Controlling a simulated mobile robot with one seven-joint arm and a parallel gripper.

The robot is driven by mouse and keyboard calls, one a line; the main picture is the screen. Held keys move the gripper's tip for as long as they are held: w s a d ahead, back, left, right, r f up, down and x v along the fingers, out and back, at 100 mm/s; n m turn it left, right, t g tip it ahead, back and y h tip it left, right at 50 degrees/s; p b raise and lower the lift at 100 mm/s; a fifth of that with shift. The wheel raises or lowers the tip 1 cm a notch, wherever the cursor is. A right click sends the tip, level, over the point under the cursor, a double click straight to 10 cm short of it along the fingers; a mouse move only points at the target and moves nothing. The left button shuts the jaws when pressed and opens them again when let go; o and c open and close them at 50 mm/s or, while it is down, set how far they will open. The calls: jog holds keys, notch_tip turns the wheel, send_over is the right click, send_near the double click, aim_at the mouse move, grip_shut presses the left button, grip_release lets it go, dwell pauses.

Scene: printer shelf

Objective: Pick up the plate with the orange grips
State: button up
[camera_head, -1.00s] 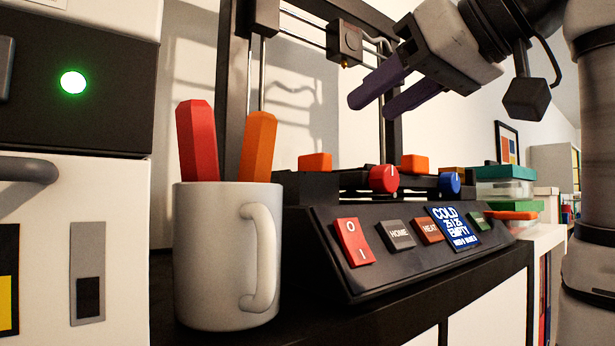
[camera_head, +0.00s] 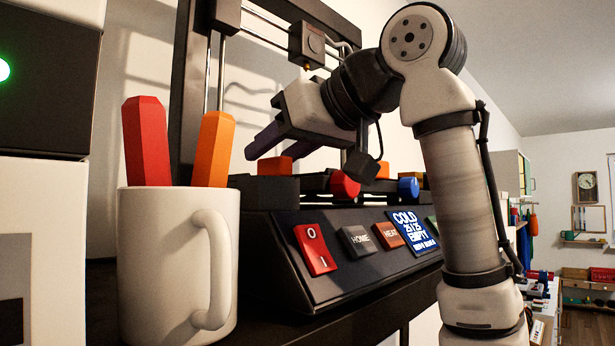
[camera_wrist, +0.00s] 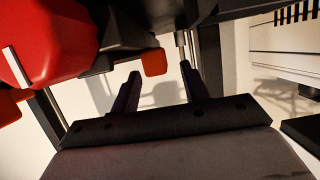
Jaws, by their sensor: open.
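The plate is seen nearly edge-on in the head view as a thin dark bed on the printer, behind the control panel. One orange grip (camera_head: 275,166) shows at its left and another orange grip (camera_head: 382,169) further right. My gripper (camera_head: 268,155) has dark purple fingers and is open, with its fingertips close to the left grip. In the wrist view my gripper (camera_wrist: 160,70) is open and empty, and an orange grip (camera_wrist: 154,62) appears between the two fingertips. I cannot tell its depth relative to the fingers. Most of the plate's surface is hidden.
The printer's upright frame (camera_head: 190,80) and print head (camera_head: 308,42) stand close to my gripper. A white mug (camera_head: 160,260) with red and orange sticks stands at left.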

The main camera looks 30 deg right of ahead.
aim_at(265, 159)
jog(key=x, duration=0.3)
jog(key=shift+w+a+f, duration=0.1)
jog(key=shift+f, duration=0.05)
jog(key=shift+c, duration=0.3)
grip_shut()
